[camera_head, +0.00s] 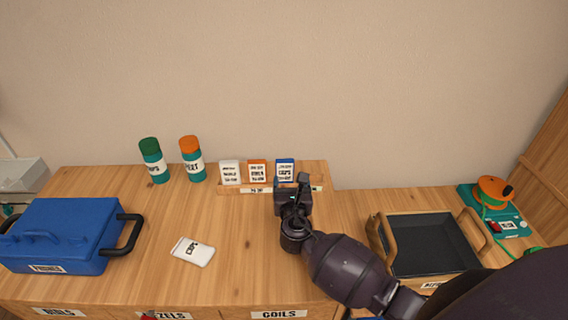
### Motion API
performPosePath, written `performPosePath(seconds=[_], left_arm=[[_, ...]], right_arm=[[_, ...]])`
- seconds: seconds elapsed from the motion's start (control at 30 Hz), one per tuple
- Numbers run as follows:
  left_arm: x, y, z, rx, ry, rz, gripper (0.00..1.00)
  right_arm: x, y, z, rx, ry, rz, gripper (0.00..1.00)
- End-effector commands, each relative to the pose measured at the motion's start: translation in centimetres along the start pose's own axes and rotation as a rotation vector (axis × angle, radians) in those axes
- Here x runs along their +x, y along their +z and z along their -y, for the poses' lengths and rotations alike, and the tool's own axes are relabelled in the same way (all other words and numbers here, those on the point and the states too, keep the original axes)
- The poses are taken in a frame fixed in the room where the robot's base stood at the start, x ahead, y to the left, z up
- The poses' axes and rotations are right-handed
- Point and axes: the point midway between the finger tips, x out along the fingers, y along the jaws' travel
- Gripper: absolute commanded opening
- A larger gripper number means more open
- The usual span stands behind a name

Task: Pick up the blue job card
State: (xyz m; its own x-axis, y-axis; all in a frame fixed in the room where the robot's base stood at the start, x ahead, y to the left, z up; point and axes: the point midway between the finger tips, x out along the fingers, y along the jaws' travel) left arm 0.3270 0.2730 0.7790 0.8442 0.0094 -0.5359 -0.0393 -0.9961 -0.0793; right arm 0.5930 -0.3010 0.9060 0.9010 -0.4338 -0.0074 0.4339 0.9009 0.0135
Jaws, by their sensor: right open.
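The blue job card (285,166) stands upright at the right end of a small wooden rack (240,189) near the wall. A white card (230,173) and an orange card (257,171) stand to its left in the same rack. My right gripper (304,182) is open, just in front of and slightly right of the blue card. It hides part of the rack's front there. Whether a finger touches the card cannot be told. My left gripper is not in view.
A blue lidded box (62,238) stands at the left. Two teal canisters, one green-capped (152,160) and one orange-capped (192,158), stand at the back. A white labelled card (193,251) lies on the table.

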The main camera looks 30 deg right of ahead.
Motion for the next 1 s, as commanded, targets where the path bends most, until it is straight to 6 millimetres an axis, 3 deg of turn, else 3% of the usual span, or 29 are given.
performPosePath(seconds=[0.17, 0.47, 0.67, 1.0], left_arm=[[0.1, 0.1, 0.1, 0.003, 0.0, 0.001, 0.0], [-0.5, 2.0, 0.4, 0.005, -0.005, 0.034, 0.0], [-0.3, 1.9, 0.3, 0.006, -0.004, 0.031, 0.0], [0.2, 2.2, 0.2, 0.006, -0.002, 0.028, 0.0]], right_arm=[[0.8, 0.3, -1.1, -0.017, -0.002, 0.008, 0.72], [4.8, 0.3, -1.1, -0.016, -0.002, 0.008, 0.72], [5.9, 0.3, -1.1, -0.014, -0.001, 0.006, 0.72], [10.0, 0.2, -1.3, -0.016, -0.001, 0.005, 0.72]])
